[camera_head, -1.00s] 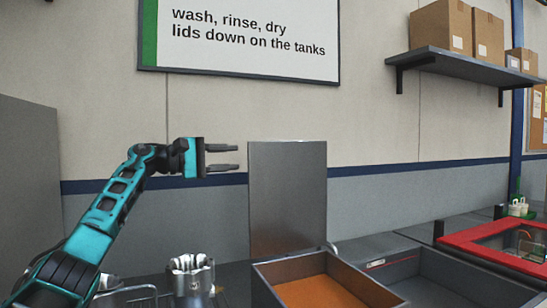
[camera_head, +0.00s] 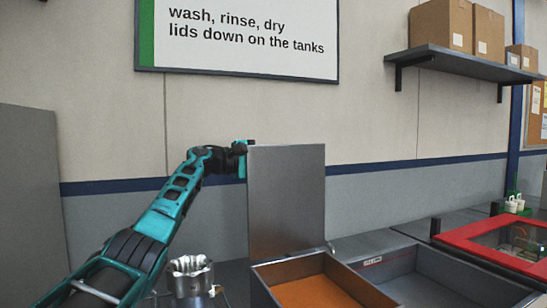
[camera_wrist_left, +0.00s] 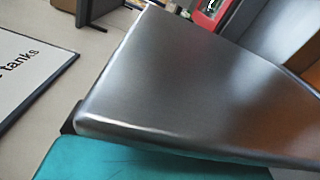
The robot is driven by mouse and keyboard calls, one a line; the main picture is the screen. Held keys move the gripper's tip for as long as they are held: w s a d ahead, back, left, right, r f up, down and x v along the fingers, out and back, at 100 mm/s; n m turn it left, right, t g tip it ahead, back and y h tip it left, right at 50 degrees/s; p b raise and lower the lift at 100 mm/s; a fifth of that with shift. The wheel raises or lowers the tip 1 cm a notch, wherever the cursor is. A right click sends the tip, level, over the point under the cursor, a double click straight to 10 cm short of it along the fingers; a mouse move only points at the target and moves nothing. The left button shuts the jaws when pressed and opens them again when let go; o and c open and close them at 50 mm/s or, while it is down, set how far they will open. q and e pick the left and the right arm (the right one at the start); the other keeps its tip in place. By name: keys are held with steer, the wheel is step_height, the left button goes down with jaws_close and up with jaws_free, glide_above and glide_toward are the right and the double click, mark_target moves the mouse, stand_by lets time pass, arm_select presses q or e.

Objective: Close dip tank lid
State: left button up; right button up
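The dip tank lid (camera_head: 287,200) is a grey metal plate standing upright at the back of the tank (camera_head: 318,284), which holds orange-brown liquid. The lid fills much of the left wrist view (camera_wrist_left: 200,85), close to the camera. My left arm reaches up from the lower left, and its wrist is at the lid's upper left edge. My right gripper is not in view.
A second, grey open tank (camera_head: 440,280) stands right of the first. A red-framed unit (camera_head: 500,245) is further right. A metal housing (camera_head: 190,275) stands left of the tank. A shelf with cardboard boxes (camera_head: 440,28) hangs at upper right.

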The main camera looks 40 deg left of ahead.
arm_select(q)
steer(key=shift+c, duration=0.2)
jaws_close()
steer(key=shift+r, duration=0.1)
stand_by(0.4)
